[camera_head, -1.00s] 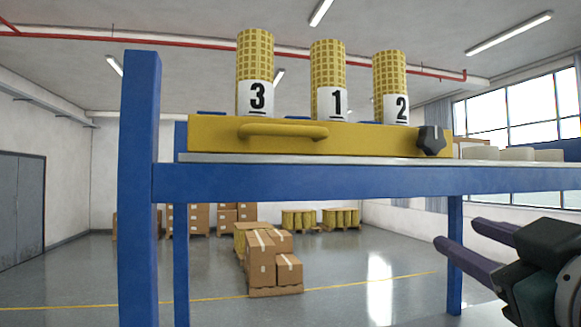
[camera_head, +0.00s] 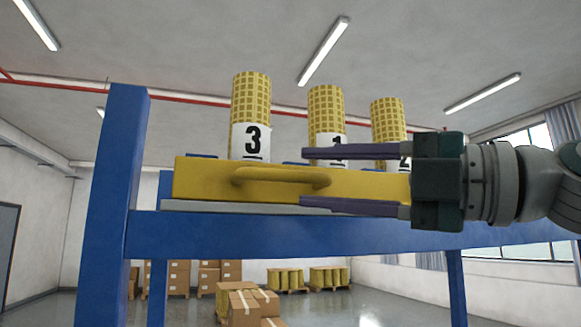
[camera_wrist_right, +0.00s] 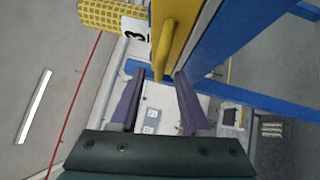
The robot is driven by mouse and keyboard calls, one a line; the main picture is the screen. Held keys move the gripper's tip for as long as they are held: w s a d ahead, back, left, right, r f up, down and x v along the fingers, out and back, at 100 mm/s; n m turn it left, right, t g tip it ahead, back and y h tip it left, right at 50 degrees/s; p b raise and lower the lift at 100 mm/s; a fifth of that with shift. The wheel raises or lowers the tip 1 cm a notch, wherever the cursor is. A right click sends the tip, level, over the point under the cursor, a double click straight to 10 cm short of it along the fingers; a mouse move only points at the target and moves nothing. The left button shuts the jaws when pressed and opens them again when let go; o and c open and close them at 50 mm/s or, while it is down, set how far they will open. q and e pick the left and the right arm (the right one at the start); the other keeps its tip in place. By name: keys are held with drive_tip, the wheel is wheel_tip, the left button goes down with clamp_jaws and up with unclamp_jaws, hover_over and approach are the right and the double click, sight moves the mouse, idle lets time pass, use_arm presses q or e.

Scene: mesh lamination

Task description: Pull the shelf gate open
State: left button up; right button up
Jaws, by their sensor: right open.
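The yellow shelf gate (camera_head: 215,190) stands upright along the front of the blue shelf, with a horizontal yellow bar handle (camera_head: 282,178) on its face. My right gripper (camera_head: 304,176) reaches in from the right, with one purple finger above the handle's level and one below. The fingertips are near the handle's right end, and the jaws are open. In the right wrist view, the handle (camera_wrist_right: 164,45) lies just beyond and between the open fingers (camera_wrist_right: 158,73). Nothing is clasped. The black knob at the gate's right end is hidden behind my gripper. My left gripper is not seen.
Yellow mesh rolls stand behind the gate: roll 3 (camera_head: 251,110), roll 1 (camera_head: 326,115) and roll 2 (camera_head: 388,118), its label partly covered by my gripper. The blue shelf post (camera_head: 112,200) rises at the left. Boxes (camera_head: 243,305) stand on the floor beyond.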

sight(299, 173)
drive_tip(key=p+x, duration=0.2)
drive_tip(key=x, duration=0.2)
drive_tip(key=shift+r, duration=0.15)
drive_tip(key=shift+w+a, duration=0.1)
drive_tip(key=shift+a, duration=0.1)
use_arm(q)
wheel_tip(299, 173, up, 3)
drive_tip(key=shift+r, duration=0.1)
use_arm(e)
drive_tip(key=shift+c, duration=1.2)
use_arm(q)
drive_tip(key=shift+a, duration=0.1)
use_arm(e)
clamp_jaws()
